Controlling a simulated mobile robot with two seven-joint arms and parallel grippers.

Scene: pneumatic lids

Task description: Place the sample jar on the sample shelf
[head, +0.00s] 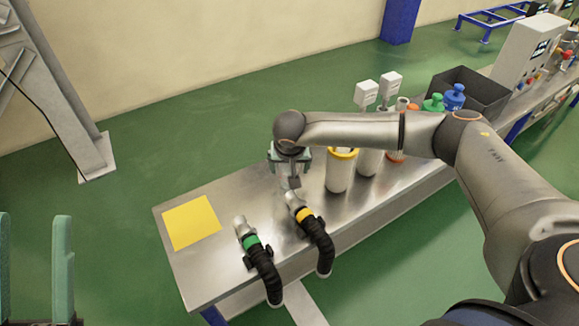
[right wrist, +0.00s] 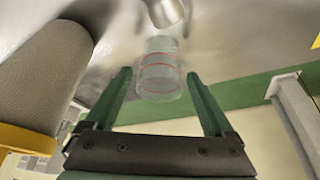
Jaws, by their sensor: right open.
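The sample jar (right wrist: 158,72) is clear, with thin red lines around it. In the right wrist view it stands on the metal table, ahead of and between the fingertips of my right gripper (right wrist: 163,85), with no visible contact. In the head view my right gripper (head: 289,163) is low over the table, its fingers apart; the jar is hard to make out there. My left gripper (head: 36,262) is at the lower left edge, fingers apart and empty, away from the table. I cannot identify the sample shelf in these views.
On the table (head: 205,272) are a yellow square (head: 191,222), a green-banded hose (head: 262,268) and a yellow-banded hose (head: 316,237). A yellow-rimmed canister (head: 340,172) stands close right of my right gripper. A dark crate (head: 480,90) is farther right.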

